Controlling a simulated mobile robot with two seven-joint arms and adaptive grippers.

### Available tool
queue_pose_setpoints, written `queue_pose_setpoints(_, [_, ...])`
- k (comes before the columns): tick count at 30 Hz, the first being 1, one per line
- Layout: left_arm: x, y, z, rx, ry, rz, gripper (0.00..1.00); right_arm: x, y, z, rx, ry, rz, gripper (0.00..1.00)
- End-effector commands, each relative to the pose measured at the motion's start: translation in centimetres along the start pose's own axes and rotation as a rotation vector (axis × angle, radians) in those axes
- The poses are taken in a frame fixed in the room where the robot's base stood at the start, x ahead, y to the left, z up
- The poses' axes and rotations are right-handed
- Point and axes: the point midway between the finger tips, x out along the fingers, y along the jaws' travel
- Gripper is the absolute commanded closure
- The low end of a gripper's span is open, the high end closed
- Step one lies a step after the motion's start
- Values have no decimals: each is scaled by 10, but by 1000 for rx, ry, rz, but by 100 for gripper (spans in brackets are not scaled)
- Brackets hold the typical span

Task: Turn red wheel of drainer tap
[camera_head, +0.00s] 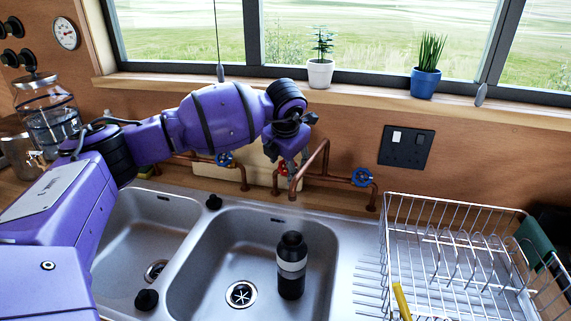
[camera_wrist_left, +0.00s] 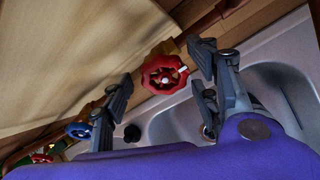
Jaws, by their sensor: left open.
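The red wheel (camera_wrist_left: 165,76) is a round spoked valve handle on a brass fitting. It shows in the left wrist view between and beyond the open fingers of my left gripper (camera_wrist_left: 163,72), with no contact visible. In the head view my left gripper (camera_head: 290,155) points down at the copper tap (camera_head: 318,165) behind the sink, and the red wheel (camera_head: 283,168) is partly hidden behind its fingers. A blue wheel (camera_head: 362,177) sits on the right of the same pipework. My right gripper is not in view.
Another blue wheel (camera_head: 224,159) is left of the gripper. A black bottle (camera_head: 291,270) stands in the right basin (camera_head: 220,280). A wire drainer (camera_head: 450,225) is at the right. Potted plants (camera_head: 320,72) (camera_head: 425,82) stand on the sill.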

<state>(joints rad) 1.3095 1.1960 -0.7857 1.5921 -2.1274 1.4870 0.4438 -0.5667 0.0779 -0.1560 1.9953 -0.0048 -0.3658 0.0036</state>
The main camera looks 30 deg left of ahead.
Motion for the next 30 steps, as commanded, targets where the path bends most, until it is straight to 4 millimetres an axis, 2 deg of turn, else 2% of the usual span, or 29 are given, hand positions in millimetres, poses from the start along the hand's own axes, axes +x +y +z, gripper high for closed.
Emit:
queue_pose_setpoints(4, [-6, 0, 1, 0, -2, -1, 45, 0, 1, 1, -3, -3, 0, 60])
queue_pose_setpoints(7, [-18, 0, 2, 1, -4, -2, 45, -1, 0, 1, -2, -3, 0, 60])
queue_pose_setpoints(15, [-76, 1, 1, 0, -4, 0, 45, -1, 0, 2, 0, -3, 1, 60])
queue_pose_setpoints(21, [-108, 0, 0, 0, -2, 0, 45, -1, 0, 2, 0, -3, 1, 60])
queue_pose_setpoints(25, [-118, 1, 0, -1, -1, 1, 45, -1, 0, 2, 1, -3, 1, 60])
queue_pose_setpoints(30, [-121, 1, -1, -1, 0, 0, 45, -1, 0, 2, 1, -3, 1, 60])
